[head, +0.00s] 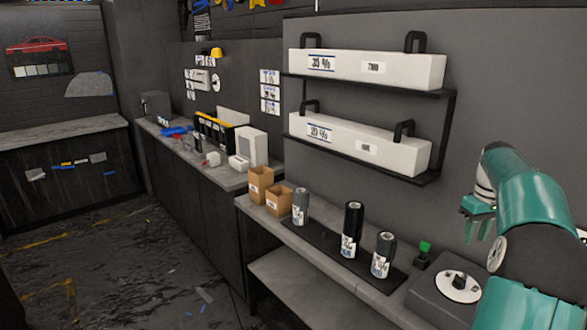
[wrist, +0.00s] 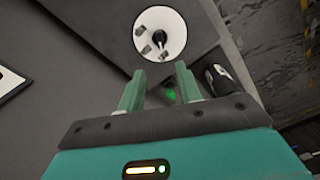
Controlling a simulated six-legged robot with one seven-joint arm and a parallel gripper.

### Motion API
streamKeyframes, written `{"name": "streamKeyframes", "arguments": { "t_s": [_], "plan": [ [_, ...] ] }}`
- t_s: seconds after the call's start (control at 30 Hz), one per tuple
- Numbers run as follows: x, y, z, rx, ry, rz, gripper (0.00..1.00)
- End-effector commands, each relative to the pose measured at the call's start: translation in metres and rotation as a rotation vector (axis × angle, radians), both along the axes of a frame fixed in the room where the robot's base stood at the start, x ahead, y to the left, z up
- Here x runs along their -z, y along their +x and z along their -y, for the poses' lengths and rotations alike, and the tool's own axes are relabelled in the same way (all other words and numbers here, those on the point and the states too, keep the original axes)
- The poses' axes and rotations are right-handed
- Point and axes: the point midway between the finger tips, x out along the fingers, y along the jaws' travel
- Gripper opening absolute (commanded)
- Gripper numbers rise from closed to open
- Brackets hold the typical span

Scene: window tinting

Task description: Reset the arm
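My gripper shows in the wrist view (wrist: 160,88) with its two green fingers apart and nothing between them. In the head view my teal arm is folded at the right edge, and the gripper (head: 478,212) hangs above the bench near the wall. Below it is a dark box with a white round disc (head: 459,286) on top. The disc also shows in the wrist view (wrist: 172,22), beyond the fingertips. A small green-topped item (head: 424,247) stands beside the box.
Long white boxes (head: 365,68) lie on wall shelves above. The floor (head: 110,260) at the left is open, with scraps on it.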

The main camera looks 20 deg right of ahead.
Motion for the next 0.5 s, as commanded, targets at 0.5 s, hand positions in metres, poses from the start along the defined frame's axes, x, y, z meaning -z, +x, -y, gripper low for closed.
{"name": "streamKeyframes", "arguments": {
  "t_s": [0.5],
  "plan": [
    [-0.061,0.036,-0.185,-0.069,-0.125,0.077,0.35]
  ]
}}
